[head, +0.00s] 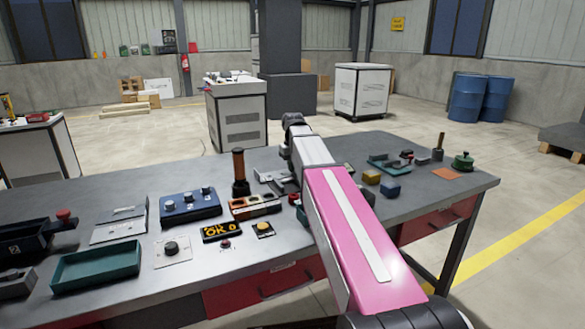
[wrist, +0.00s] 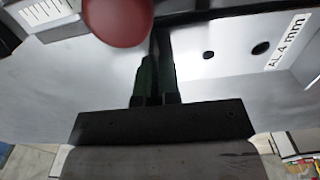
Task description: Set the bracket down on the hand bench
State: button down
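My gripper (head: 285,186) is low over the middle of the grey bench (head: 340,160), mostly behind my pink arm. In the wrist view its two dark green fingers (wrist: 156,68) are close together, with a narrow dark strip between and beyond them. I cannot tell whether that strip is a held edge or a gap. A pale plate with dark holes, marked "AL 4 mm" (wrist: 232,58), lies right beside the fingers. I cannot tell if it is the bracket or if it is gripped. No bracket shows clearly in the head view.
A red ball knob (wrist: 117,18) is close to the left finger.

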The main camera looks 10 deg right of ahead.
jog(key=shift+f, duration=0.2)
jog(key=c, duration=1.7)
grip_release()
jog(key=o, duration=0.4)
jog(key=shift+c, duration=0.2)
jog(key=shift+r, duration=0.1)
